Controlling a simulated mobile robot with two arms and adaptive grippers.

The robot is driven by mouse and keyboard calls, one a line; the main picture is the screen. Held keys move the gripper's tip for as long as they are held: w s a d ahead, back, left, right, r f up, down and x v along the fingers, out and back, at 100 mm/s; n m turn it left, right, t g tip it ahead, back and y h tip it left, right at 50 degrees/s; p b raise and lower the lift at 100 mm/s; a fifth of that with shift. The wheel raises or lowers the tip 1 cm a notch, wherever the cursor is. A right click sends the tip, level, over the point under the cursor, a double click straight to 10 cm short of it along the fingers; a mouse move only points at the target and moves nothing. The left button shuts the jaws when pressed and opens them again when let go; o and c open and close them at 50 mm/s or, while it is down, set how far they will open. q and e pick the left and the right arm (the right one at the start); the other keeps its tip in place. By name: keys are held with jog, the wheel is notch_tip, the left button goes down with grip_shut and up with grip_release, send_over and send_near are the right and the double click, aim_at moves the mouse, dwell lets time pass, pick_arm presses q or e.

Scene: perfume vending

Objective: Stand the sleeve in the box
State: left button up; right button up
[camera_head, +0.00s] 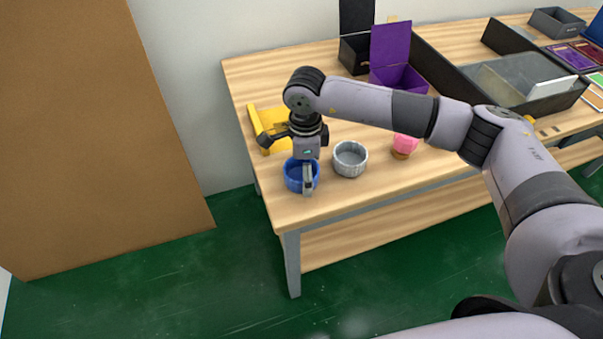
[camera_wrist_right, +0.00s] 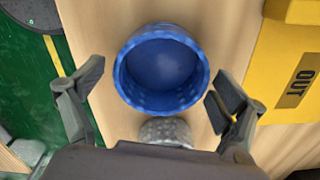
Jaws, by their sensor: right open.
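My right gripper (camera_head: 308,182) points down at the front left of the table, over the blue round cup (camera_head: 293,177). In the right wrist view the open jaws (camera_wrist_right: 158,85) stand on either side of the blue cup (camera_wrist_right: 165,65), with nothing held between them. An open purple box (camera_head: 390,46) with its lid raised stands at the back of the table. A black box (camera_head: 352,58) with a raised lid is behind it to the left. I cannot tell which thing is the sleeve. My left gripper is not in view.
A grey round cup (camera_head: 350,160) stands right of the blue one. A pink-topped item (camera_head: 405,143) is partly behind my right arm. A yellow holder marked OUT (camera_wrist_right: 285,60) is at the table's left. A grey tray (camera_head: 515,72) lies right. The table's front edge is close.

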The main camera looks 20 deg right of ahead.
jog(key=c, duration=1)
